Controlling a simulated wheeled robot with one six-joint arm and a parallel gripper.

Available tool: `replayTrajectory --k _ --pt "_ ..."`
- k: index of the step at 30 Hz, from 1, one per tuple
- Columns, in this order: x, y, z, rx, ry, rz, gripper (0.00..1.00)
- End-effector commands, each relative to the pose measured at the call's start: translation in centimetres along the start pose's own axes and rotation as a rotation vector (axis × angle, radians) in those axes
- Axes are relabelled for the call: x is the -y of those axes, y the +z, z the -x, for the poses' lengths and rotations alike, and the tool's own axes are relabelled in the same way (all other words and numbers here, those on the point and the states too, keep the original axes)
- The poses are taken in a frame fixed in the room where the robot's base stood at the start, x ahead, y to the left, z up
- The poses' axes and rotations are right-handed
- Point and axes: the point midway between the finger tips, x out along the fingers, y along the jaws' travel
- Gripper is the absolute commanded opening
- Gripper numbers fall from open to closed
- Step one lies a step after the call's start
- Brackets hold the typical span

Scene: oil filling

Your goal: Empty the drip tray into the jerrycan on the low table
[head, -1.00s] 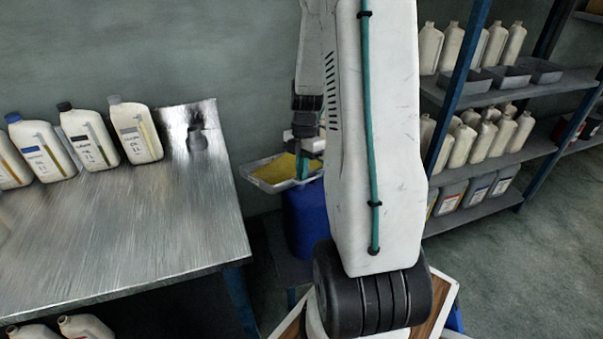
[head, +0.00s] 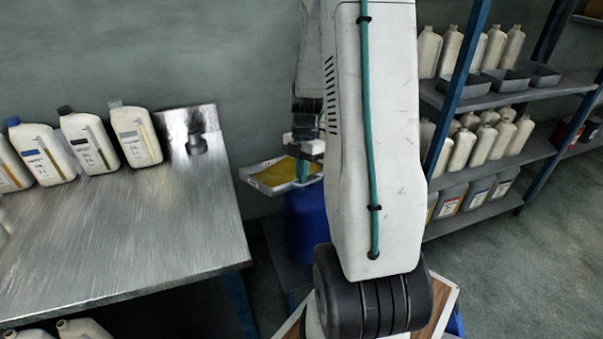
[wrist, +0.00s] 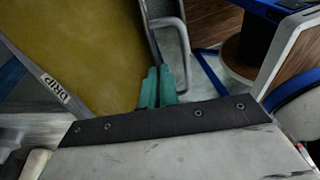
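The drip tray (head: 262,186) is a pale, shallow tray with yellow-brown oil (head: 275,172) in it. It is held up at the upper part of the blue jerrycan (head: 304,225), partly overlapping it in the head view. The jerrycan stands on the low grey table (head: 278,250); its mouth is hidden. My gripper (head: 303,168) has teal fingers closed at the tray's edge. In the wrist view my gripper (wrist: 158,88) sits at the tray's grey handle (wrist: 172,40), with the oil spread to its left. The tray's rim (wrist: 60,92) carries a "DRIP" label. No pouring stream is visible.
A metal workbench (head: 140,230) with several oil bottles (head: 135,135) stands at left. A blue-framed shelf (head: 490,160) with bottles and dark trays stands at right. My arm hides part of the middle. Open floor (head: 520,270) shows at lower right.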

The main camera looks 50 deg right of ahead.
Motion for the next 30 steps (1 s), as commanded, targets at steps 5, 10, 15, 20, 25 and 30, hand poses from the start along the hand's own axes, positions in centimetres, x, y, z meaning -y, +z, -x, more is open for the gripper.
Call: replayTrajectory --k 5,10,15,20,25,30 --pt "0.0 0.0 0.1 -0.001 0.000 0.000 0.00" --pt "-0.1 0.1 0.4 -0.014 -0.009 -0.001 0.00" --pt "-0.2 0.2 1.0 -0.042 -0.027 0.000 0.00" --pt "-0.2 0.3 1.6 -0.070 -0.046 0.000 0.00" --pt "-0.2 0.3 2.2 -0.099 -0.066 -0.001 0.00" --pt "-0.3 0.4 2.7 -0.120 -0.079 -0.001 0.00"
